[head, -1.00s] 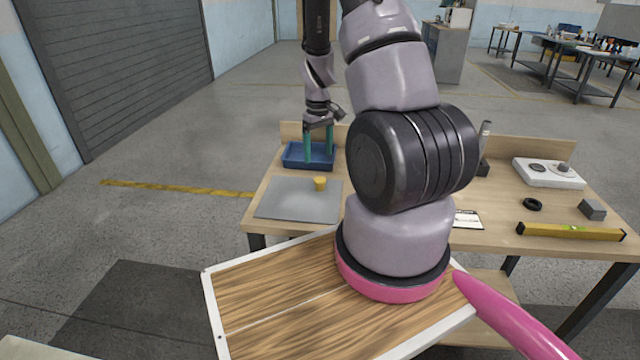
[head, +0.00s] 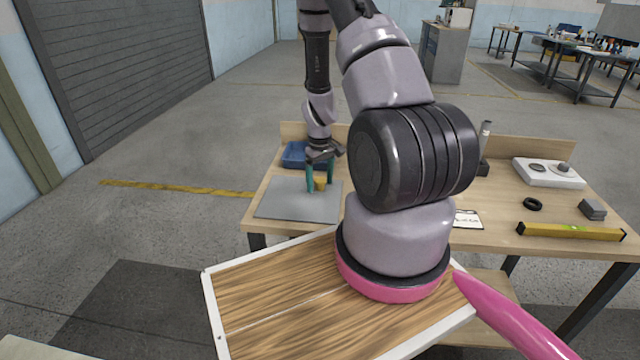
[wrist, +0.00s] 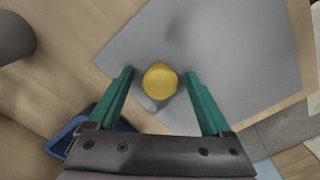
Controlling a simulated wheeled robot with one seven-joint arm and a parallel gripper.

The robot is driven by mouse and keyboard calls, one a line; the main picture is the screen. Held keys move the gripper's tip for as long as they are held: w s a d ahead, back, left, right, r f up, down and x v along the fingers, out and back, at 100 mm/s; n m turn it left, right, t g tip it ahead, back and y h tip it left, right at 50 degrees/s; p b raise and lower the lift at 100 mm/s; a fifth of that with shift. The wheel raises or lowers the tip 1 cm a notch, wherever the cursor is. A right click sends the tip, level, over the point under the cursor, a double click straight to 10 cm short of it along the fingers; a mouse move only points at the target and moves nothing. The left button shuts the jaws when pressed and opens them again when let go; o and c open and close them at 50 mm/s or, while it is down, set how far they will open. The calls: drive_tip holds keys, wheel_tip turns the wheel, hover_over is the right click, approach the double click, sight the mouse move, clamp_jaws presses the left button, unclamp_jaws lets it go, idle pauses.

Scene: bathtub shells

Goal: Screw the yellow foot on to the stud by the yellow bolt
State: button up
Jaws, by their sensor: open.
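The yellow foot (head: 320,184) is a small yellow cylinder standing on the grey mat (head: 285,205) on the workbench. In the wrist view its round top (wrist: 160,80) shows between the two teal fingers. My gripper (head: 319,189) is open and lowered around the foot, one finger on each side. In the wrist view, gaps show between the foot and the fingers of my gripper (wrist: 158,75). I cannot make out the stud or the yellow bolt in either view.
A blue tray (head: 294,155) stands behind the mat. To the right on the bench are a white box with knobs (head: 548,174), a black ring (head: 532,204), a grey block (head: 592,209) and a yellow level (head: 570,231). My arm hides the bench's middle.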

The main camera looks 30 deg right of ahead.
clamp_jaws()
drive_tip(key=shift+r, duration=0.1)
